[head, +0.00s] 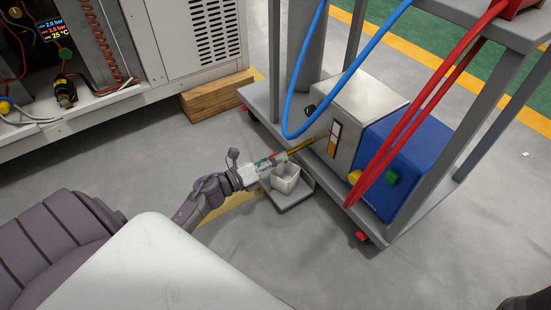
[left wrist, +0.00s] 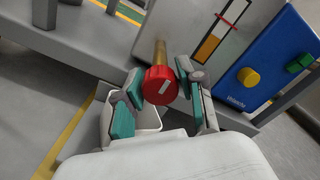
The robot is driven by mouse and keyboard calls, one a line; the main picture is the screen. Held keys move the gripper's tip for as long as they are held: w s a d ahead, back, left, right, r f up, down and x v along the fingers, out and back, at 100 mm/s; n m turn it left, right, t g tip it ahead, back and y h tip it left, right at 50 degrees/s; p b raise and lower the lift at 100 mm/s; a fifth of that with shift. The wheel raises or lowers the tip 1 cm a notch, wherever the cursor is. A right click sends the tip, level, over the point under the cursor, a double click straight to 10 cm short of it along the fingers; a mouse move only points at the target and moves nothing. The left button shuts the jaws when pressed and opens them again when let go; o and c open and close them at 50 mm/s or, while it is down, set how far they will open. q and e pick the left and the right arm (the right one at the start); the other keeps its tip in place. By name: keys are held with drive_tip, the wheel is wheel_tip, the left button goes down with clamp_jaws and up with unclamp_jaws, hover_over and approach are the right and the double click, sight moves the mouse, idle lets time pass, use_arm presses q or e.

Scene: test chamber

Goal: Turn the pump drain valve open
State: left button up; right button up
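The drain valve is a round red knob (left wrist: 160,86) with a pale tilted mark on its face. It sits at the end of a brass pipe (left wrist: 160,52), which also shows in the head view (head: 304,146), coming out of the grey pump housing (head: 349,108). My left gripper (left wrist: 160,90) has its teal-padded fingers on either side of the knob, close to its rim, with narrow gaps apparent. It also shows in the head view (head: 270,161), where the knob is mostly hidden. My right gripper is not in view.
A white open container (head: 286,180) stands on a small grey plate (head: 293,199) below the valve. A blue unit (head: 400,165) with a yellow and a green knob is beside the pump. Blue and red hoses and cart posts rise around them. The floor in front is clear.

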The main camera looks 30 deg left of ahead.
use_arm(q)
clamp_jaws()
